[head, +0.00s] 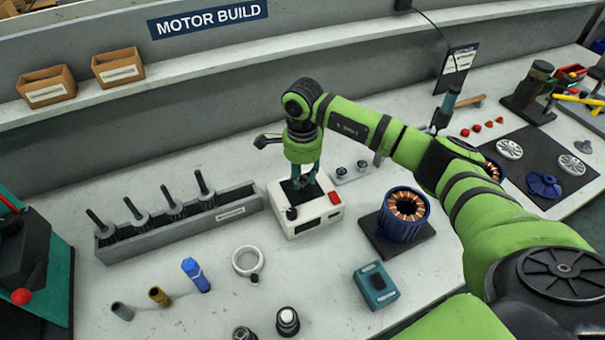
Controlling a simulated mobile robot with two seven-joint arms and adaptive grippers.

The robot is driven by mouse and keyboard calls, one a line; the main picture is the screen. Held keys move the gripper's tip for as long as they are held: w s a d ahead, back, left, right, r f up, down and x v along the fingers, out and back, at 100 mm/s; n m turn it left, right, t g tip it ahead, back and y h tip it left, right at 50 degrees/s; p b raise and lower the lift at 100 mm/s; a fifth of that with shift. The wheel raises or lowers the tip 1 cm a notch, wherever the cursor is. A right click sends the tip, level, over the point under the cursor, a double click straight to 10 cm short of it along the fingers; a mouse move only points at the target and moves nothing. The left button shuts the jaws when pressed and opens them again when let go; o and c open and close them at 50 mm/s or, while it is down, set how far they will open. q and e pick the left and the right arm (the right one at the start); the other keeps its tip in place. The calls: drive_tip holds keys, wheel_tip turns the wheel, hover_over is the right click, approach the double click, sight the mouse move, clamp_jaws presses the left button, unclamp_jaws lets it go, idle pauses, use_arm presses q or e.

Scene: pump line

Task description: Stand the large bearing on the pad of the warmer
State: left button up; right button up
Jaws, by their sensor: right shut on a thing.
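The warmer (330,218) is a white box with a black pad (288,186) on top, a red button and a dark knob at its front. It stands at the middle of the bench. My right gripper (305,186) points down over the pad. It is shut on a small dark thing, taken to be the large bearing, mostly hidden between the fingers. I cannot tell whether the bearing touches the pad. My left gripper is not in view.
A small plate with two round parts (352,171) sits right behind the warmer. A grey rack of rotors (180,222) stands left. A blue stator (402,222) and a teal box (375,286) are to the right.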

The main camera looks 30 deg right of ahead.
drive_tip(key=shift+f, duration=0.2)
drive_tip(key=o, duration=1.2)
drive_tip(key=shift+r, duration=0.2)
drive_tip(key=shift+r+p, duration=1.7)
drive_tip(key=shift+r, duration=1.2)
